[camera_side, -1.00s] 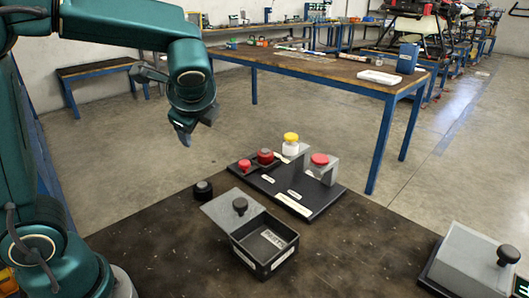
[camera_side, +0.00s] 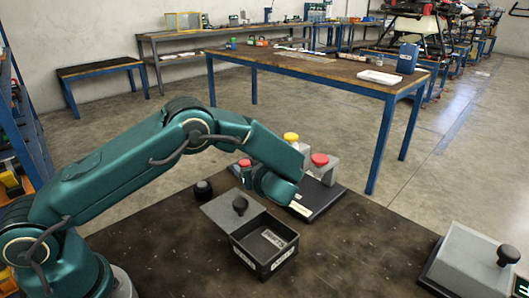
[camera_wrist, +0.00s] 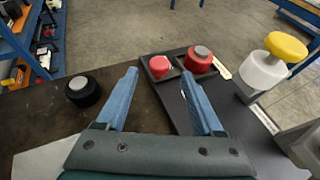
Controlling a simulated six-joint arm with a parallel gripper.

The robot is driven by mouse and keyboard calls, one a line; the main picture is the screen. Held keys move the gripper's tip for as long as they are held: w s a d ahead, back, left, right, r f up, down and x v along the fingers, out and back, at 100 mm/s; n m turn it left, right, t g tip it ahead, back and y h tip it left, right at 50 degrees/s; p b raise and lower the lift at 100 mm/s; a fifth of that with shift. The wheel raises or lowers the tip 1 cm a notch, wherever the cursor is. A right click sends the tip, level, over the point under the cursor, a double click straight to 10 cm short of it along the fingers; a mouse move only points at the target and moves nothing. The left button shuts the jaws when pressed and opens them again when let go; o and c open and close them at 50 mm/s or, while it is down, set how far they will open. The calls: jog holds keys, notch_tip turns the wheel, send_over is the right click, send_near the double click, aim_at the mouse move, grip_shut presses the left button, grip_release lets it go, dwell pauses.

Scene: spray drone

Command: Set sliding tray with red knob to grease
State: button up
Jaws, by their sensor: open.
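In the side view a low black board (camera_side: 328,196) carries a small red knob (camera_side: 245,163) and a red knob (camera_side: 319,159) by a grey block; my arm covers part of it. In the wrist view the small red knob (camera_wrist: 159,66) and a red cylinder with a grey top (camera_wrist: 200,59) sit in dark square frames at the board's end. I cannot read a grease label.
A black knob (camera_wrist: 83,90) stands at left. A black box (camera_side: 262,258) with a grey lid pulled aside is in front; a grey-lidded box (camera_side: 468,262) is far right. Dark table between is clear.

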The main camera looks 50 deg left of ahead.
aim_at(245, 163)
jog(key=shift+x, duration=1.8)
jog(key=shift+s, duration=0.1)
grip_shut()
